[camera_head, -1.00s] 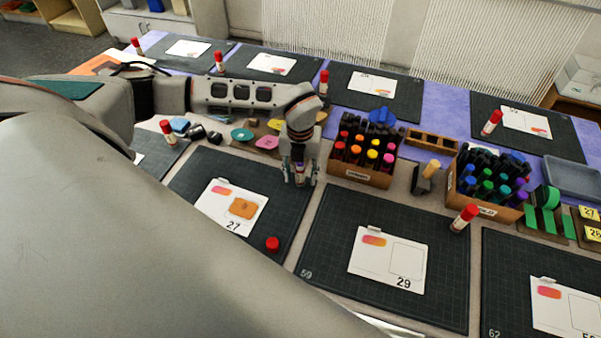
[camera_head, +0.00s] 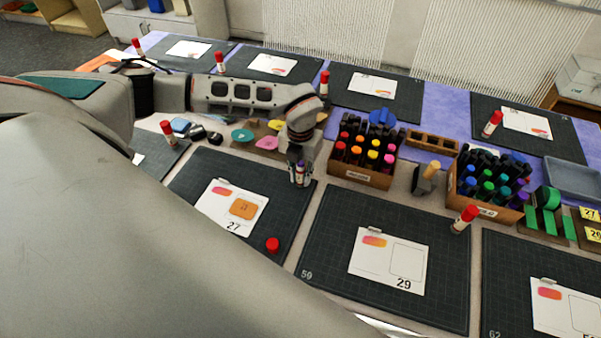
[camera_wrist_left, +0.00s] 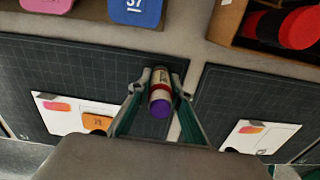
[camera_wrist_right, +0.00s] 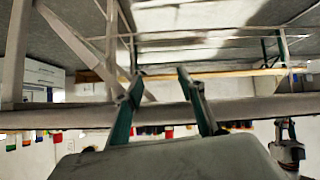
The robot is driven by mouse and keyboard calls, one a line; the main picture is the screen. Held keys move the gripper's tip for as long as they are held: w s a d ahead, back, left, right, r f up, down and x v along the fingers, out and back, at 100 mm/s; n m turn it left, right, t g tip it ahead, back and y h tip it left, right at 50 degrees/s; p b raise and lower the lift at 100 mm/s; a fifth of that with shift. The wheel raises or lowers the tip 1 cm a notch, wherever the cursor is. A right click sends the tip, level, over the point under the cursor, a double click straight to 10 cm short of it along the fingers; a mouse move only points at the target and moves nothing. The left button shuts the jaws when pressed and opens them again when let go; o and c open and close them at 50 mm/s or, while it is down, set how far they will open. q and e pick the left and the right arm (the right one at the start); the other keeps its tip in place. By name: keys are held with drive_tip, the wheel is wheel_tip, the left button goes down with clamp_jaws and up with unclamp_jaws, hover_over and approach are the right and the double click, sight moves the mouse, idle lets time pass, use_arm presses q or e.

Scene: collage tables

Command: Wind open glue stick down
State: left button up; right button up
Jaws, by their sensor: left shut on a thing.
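My left gripper (camera_head: 299,172) points down at the far right corner of the mat with card 27. Its fingers are shut on an uncapped glue stick (camera_wrist_left: 160,90), which stands upright between them. In the left wrist view its purple end faces the camera, with a red band and pale body beyond. How far the glue is wound out is hard to tell. A red cap (camera_head: 272,244) lies apart near the mat's front right edge. My right gripper (camera_wrist_right: 162,88) shows only in the right wrist view, with its fingers apart and nothing between them.
A box of warm-coloured markers (camera_head: 360,172) stands just right of my left gripper. A second marker box (camera_head: 488,209) is farther right. Card 27 (camera_head: 225,212) lies on the dark mat (camera_head: 205,165). A capped glue stick (camera_head: 464,218) stands near card 29 (camera_head: 388,262).

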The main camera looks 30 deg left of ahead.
use_arm(q)
drive_tip(key=shift+f, duration=0.1)
idle(0.3)
drive_tip(key=n, duration=0.4)
drive_tip(key=shift+s+n, duration=0.1)
drive_tip(key=shift+n, duration=0.2)
drive_tip(key=n, duration=0.6)
drive_tip(key=shift+b, duration=0.35)
drive_tip(key=n, duration=0.6)
drive_tip(key=shift+d, duration=0.1)
drive_tip(key=n, duration=0.5)
idle(0.5)
drive_tip(key=o, duration=1.6)
drive_tip(key=shift+w, duration=0.2)
